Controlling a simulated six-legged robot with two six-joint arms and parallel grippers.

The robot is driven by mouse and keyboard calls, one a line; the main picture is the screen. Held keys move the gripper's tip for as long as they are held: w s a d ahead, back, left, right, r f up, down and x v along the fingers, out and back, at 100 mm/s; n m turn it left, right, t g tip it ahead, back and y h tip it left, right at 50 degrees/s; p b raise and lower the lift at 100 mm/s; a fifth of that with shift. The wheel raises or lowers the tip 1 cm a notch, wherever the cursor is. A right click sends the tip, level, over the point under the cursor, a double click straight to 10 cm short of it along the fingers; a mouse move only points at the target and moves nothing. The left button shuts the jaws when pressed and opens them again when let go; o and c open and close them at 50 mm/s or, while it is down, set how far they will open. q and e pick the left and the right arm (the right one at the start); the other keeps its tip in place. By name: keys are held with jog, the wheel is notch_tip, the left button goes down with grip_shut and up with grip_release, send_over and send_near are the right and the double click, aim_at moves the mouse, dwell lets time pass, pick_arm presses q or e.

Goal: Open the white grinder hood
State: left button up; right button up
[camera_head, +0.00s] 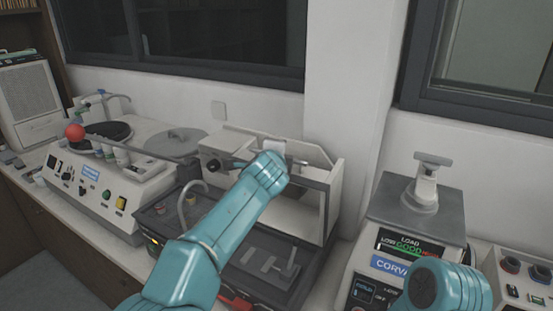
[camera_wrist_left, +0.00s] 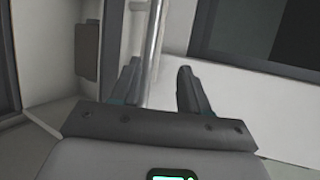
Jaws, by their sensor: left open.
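The white grinder hood (camera_head: 334,200) stands over the dark machine at the centre of the head view, and its lid looks down. My left arm reaches across the front of the hood, and its hand hides part of it. I cannot tell whether the fingers touch the bar. Part of my right arm shows at the lower right, without its gripper.
A polishing machine (camera_head: 103,192) with dark and grey discs stands at the left, with a red ball (camera_head: 75,132) above it. A wall and windows close off the back.

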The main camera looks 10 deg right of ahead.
pick_arm(q)
jog(key=shift+s+a+f, duration=0.1)
jog(key=b+v, duration=1)
jog(key=v, duration=0.6)
jog(key=shift+s+r, duration=0.3)
pick_arm(e)
notch_tip(320, 180, down, 10)
pick_arm(q)
jog(key=shift+s+a+r, duration=0.1)
jog(key=shift+s+a, duration=0.05)
jog(key=shift+s, duration=0.05)
pick_arm(e)
jog(key=shift+s+a, duration=0.1)
jog(key=shift+s, duration=0.05)
